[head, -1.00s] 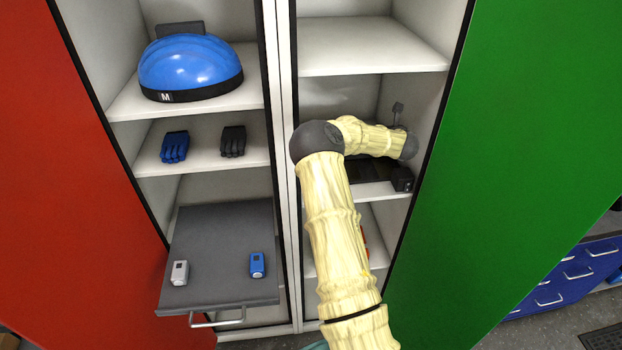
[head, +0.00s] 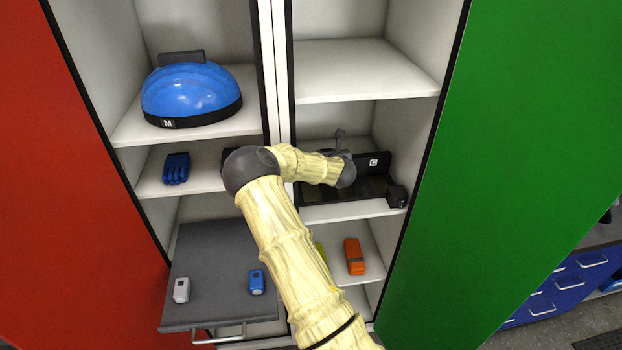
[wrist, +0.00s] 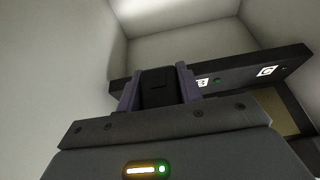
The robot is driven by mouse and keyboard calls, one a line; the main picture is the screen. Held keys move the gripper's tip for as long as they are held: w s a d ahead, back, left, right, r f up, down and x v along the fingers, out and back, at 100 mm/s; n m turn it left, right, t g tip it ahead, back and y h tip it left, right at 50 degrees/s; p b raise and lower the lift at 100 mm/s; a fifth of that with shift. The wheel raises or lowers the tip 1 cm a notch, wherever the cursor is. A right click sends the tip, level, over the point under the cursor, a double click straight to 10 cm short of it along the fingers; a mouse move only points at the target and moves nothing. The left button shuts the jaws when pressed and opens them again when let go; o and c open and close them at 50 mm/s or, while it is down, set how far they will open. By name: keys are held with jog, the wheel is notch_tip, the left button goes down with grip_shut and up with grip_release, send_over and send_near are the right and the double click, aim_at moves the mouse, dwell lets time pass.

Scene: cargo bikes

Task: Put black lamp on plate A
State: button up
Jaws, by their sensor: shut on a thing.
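My gripper (wrist: 157,78) is shut on a black block-like thing, the black lamp (wrist: 157,92), seen between its two purple-grey fingers in the wrist view. Beyond it is a black rack with an upright back panel (wrist: 232,75), marked B and C, with small green lights. The rack (head: 373,163) also shows in the head view on the right cabinet's middle shelf, with C visible. Plate A's mark is not visible. In the head view my arm hides the gripper and the lamp. I cannot tell whether the lamp touches the rack.
A small black block (head: 397,196) sits at the rack's right end. An orange thing (head: 354,256) lies on the shelf below. A blue glove (head: 176,168) and a blue dome (head: 191,92) are in the left cabinet. The green door (head: 500,150) stands to the right.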

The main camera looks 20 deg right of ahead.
jog(key=p, duration=0.2)
send_over(311, 188)
notch_tip(311, 188, down, 7)
jog(key=shift+d+r+p, duration=0.1)
jog(key=shift+r+p, duration=0.1)
jog(key=shift+p, duration=0.3)
jog(key=shift+f, duration=0.25)
jog(key=shift+d, duration=0.1)
jog(key=shift+s+f, duration=0.15)
jog(key=f+p, duration=0.1)
jog(key=f, duration=0.1)
jog(key=f+p, duration=0.1)
jog(key=shift+a+f, duration=0.35)
jog(key=shift+f, duration=0.2)
